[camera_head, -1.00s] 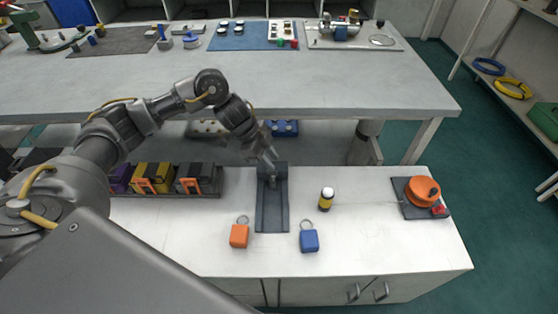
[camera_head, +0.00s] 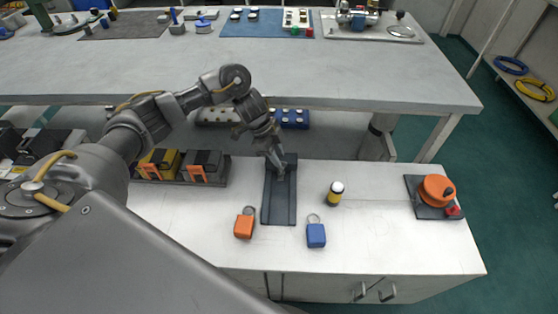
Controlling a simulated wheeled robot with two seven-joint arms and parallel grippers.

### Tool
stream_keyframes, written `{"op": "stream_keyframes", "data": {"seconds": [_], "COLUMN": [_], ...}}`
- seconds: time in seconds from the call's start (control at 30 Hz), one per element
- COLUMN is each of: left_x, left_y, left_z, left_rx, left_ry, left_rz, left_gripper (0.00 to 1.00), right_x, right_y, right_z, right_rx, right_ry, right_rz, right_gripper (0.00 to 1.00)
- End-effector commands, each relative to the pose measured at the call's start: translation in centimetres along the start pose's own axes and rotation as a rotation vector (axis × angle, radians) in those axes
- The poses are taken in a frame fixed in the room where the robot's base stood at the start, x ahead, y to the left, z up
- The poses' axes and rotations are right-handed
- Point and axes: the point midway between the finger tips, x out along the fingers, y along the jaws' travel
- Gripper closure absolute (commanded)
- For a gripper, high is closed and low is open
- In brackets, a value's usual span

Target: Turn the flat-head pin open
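Whether the fingers are open or shut, or touch anything, is too small to tell. My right gripper is not in view.
An orange padlock-like block (camera_head: 244,226) and a blue one (camera_head: 316,235) lie near the panel's front.

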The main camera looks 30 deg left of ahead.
Motion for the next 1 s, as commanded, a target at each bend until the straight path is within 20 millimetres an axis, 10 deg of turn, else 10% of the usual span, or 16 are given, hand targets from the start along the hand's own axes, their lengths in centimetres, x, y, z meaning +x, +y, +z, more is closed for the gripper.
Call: {"op": "stream_keyframes", "data": {"seconds": [0.47,0.7,1.0], "left_x": [1.7,1.7,1.5], "left_y": [0.0,0.0,0.0], "left_z": [0.1,0.1,0.0], "left_rx": [-0.001,-0.001,-0.008], "left_ry": [-0.001,-0.001,-0.001], "left_rz": [-0.002,-0.002,-0.004], "left_gripper": [0.73,1.0,1.0], "right_x": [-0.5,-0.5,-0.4], "right_y": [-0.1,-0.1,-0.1], "right_z": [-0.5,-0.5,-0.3], "right_rx": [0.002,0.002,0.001], "right_ry": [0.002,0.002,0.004], "right_rz": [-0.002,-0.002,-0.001], "right_gripper": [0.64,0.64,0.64]}}
